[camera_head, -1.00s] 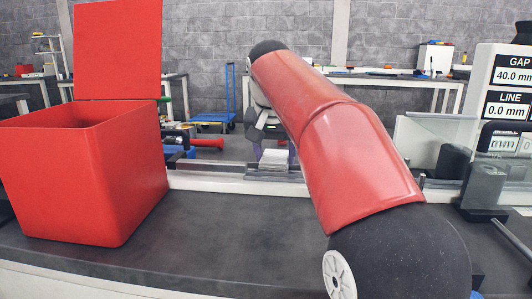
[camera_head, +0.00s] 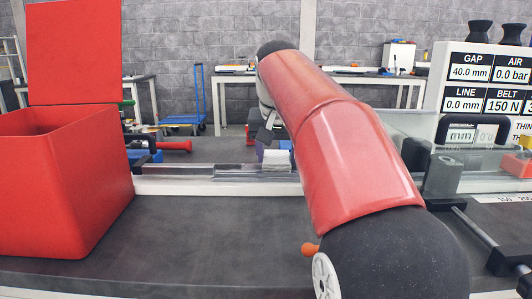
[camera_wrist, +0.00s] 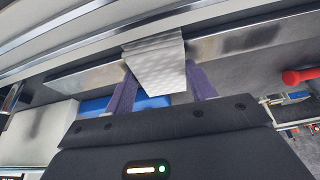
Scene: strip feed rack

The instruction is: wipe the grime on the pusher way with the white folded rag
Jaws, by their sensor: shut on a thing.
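The white folded rag (camera_head: 277,161) is between the purple fingers of my gripper (camera_head: 273,152), at the rail behind the dark bench top. In the wrist view my gripper (camera_wrist: 160,88) is shut on the rag (camera_wrist: 155,66), whose pale quilted face overlaps a shiny metal strip (camera_wrist: 235,42). This strip looks like the pusher way and also shows in the head view (camera_head: 222,171). I cannot tell whether the rag touches it.
A red open-lidded box (camera_head: 62,190) stands at the left. A red-handled rod (camera_head: 175,145) lies behind the rail. At the right are a clear guard (camera_head: 402,127), a dark grey block (camera_head: 442,175) and a display panel (camera_head: 480,90). The front bench top (camera_head: 190,235) is clear.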

